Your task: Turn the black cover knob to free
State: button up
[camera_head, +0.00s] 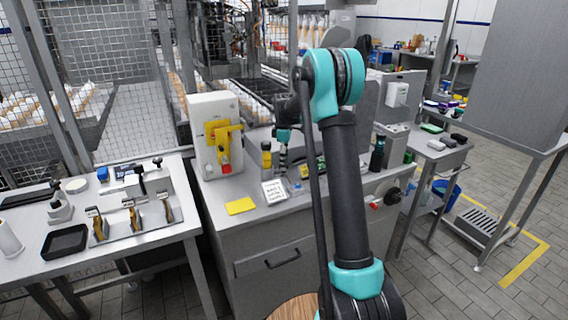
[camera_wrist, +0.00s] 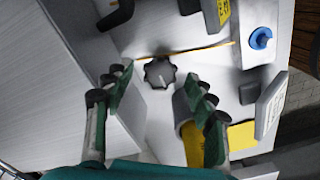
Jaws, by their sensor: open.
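The black cover knob (camera_wrist: 159,72) is a dark lobed knob with a pale mark on its face, on a light grey surface in the upper middle of the wrist view. My gripper (camera_wrist: 157,80) is open, with one green-padded finger on each side in front of the knob. I see no contact with it, though the exact depth is hard to tell. In the head view my gripper (camera_head: 283,140) is small and partly hidden by my arm, over the middle bench. I cannot make out the knob there.
A yellow bottle (camera_wrist: 193,145) stands close by the right finger. A blue button (camera_wrist: 261,38), a white sign (camera_wrist: 272,100) and a yellow cloth (camera_wrist: 242,135) lie to the right. A white box with a yellow handle (camera_head: 211,130) stands left on the bench.

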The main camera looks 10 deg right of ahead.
notch_tip(320, 180, up, 11)
dwell(0.4)
jog(key=shift+s+r, duration=0.1)
